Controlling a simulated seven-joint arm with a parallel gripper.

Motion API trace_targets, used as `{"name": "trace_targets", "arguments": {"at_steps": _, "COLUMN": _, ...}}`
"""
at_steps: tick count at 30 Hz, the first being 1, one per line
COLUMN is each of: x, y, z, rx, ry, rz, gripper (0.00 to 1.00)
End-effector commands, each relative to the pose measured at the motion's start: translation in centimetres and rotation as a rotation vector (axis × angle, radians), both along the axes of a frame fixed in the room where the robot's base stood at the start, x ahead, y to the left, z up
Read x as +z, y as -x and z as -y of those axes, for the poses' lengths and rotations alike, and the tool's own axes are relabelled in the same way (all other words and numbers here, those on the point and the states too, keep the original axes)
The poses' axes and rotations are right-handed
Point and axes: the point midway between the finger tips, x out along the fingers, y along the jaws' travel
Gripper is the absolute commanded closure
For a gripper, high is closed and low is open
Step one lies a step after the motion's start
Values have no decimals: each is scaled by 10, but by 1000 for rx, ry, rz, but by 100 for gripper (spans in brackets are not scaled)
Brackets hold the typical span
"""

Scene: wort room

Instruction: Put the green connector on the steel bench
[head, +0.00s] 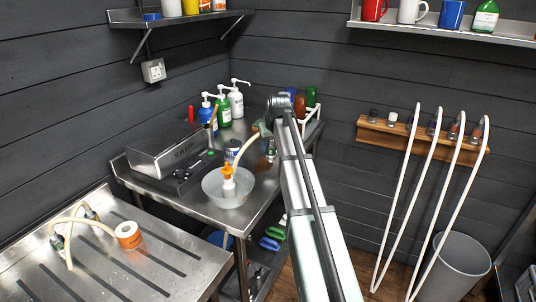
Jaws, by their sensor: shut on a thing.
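My gripper (268,126) is at the far end of my arm, above the back part of a steel bench (256,203). It is small in the picture and partly hidden by my arm. It is shut on the green connector (262,128), a small greyish-green piece at the upper end of a pale hose (247,146). The hose curves down to an orange fitting (228,176) in a translucent bowl (213,193) on the bench. The connector appears held above the bench top; contact below it cannot be made out.
A silver boxy device (170,149) and several pump bottles (236,103) stand on this bench. A rack with bottles (312,97) is behind my arm. A grooved steel table (100,262) at the front left holds another hose (68,240) and an orange-and-white roll (128,235).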

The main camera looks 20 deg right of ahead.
Motion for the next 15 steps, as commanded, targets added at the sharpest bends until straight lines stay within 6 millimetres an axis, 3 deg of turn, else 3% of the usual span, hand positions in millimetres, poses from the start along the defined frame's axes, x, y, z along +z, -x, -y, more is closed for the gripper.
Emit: {"name": "trace_targets", "arguments": {"at_steps": 15, "x": -43, "y": 0, "z": 0, "rx": 0, "ry": 0, "rz": 0, "gripper": 93}}
